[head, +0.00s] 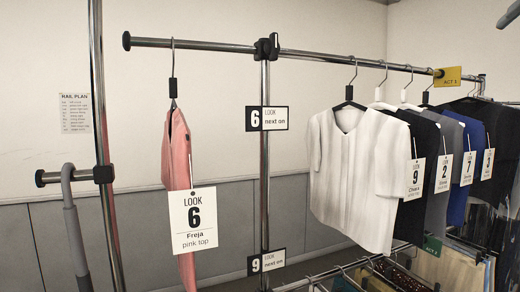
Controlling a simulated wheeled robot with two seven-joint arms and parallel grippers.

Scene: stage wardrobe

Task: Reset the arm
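Neither of my grippers can be made out in the head view, so whether they are open or shut is hidden. A pink top (180,150) hangs alone on a hanger near the left part of the upper rail (210,45). Its white tag (193,220) reads Look 6, Freja, pink top. No gripper touches the pink top.
A white shirt (348,160) and several darker tagged garments hang close together at right. Chrome posts (104,150) stand at left and centre, with "6" (267,118) and "9" (267,261) signs. A lower rail (345,268) holds more clothes.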

